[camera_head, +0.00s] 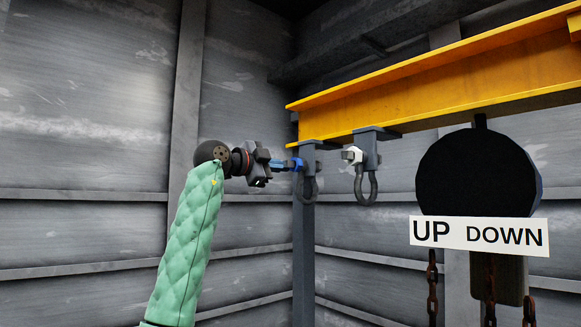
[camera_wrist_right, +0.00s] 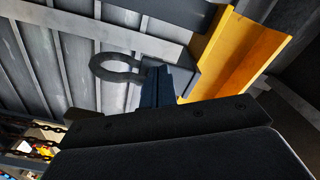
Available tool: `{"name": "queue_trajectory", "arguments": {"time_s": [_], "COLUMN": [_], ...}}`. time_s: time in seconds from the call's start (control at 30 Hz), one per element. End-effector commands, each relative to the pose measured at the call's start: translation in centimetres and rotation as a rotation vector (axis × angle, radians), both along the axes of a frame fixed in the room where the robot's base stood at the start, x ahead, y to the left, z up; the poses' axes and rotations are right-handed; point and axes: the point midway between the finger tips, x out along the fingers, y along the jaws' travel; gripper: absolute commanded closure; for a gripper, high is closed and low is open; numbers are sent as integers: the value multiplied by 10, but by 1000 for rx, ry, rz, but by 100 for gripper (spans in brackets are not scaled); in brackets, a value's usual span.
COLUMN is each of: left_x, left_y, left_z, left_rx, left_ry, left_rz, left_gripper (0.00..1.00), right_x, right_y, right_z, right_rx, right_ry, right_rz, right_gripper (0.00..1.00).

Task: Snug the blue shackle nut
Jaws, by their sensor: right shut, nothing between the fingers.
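The blue shackle nut (camera_head: 298,164) sits on the side of the left shackle (camera_head: 310,189), which hangs under the end of the yellow beam. My right gripper (camera_head: 289,164) reaches in from the left at the nut's height. Its fingers are shut with nothing between them, and their tips are at or right beside the nut; I cannot tell whether they touch. In the right wrist view the fingers (camera_wrist_right: 160,84) point at the shackle's bracket, and the shackle loop (camera_wrist_right: 118,68) shows to their left. The nut is not clearly distinguishable there. My left gripper is out of view.
A second shackle (camera_head: 366,185) with a white nut (camera_head: 352,155) hangs close to the right. The yellow beam (camera_head: 430,85) runs above both. A dark round hoist (camera_head: 478,172) with an UP DOWN sign (camera_head: 480,236) and chains hangs further right. Space below the shackles is free.

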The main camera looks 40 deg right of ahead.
Motion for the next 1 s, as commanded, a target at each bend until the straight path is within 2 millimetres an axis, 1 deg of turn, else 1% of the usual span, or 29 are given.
{"name": "queue_trajectory", "arguments": {"time_s": [0.27, 0.67, 0.87, 1.0], "left_x": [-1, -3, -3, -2], "left_y": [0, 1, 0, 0], "left_z": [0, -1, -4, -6], "left_rx": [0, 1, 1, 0], "left_ry": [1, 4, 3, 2], "left_rz": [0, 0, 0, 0], "left_gripper": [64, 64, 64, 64], "right_x": [-1, 7, 7, 6], "right_y": [0, 2, 14, 28], "right_z": [1, 0, -1, -1], "right_rx": [-1, 0, -1, -1], "right_ry": [-2, -1, -1, -1], "right_rz": [-2, -1, 1, 1], "right_gripper": [100, 100, 100, 100]}}
